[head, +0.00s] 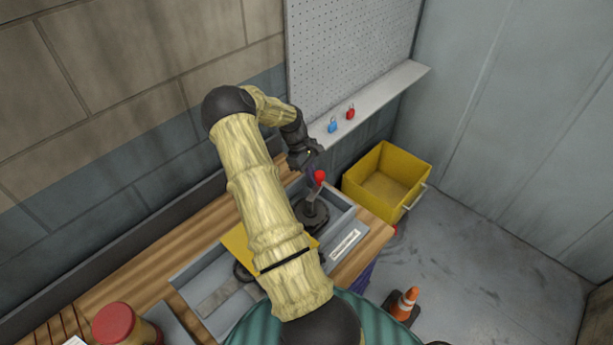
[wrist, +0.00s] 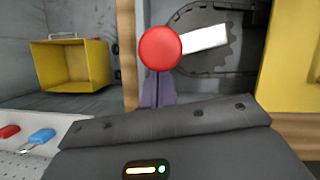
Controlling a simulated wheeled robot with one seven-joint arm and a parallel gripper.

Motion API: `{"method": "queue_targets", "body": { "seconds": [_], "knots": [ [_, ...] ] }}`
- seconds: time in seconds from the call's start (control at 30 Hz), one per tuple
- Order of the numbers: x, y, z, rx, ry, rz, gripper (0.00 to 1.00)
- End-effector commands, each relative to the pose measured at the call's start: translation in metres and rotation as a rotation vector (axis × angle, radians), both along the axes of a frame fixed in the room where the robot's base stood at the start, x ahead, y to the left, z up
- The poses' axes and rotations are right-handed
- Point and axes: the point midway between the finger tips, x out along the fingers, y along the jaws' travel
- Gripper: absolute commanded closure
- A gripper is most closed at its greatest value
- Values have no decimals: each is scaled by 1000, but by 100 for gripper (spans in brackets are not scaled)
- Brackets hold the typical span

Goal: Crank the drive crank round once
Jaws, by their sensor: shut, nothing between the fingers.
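The drive crank has a red ball knob (head: 320,176) on a grey arm, above a dark round base (head: 311,212) in a grey tray on the bench. My gripper (head: 311,168) is beside the knob, toward the wall, with its fingers shut and empty. A pale bar (wrist: 206,38) shows right of the knob, over the dark toothed base (wrist: 190,70).
A yellow bin (head: 385,182) stands on the floor right of the bench. A ledge (head: 375,100) holds a blue padlock (head: 332,126) and a red one (head: 350,113). A yellow panel (head: 243,245) lies partly behind my arm.

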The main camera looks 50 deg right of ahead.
Motion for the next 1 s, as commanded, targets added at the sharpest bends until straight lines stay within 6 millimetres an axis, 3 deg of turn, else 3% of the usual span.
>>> {"method": "queue_targets", "body": {
  "seconds": [0.6,1.0],
  "knots": [
    [-36,-18,-2,1,0,-503,100],
    [-47,-19,-1,1,1,-646,100]
  ]
}}
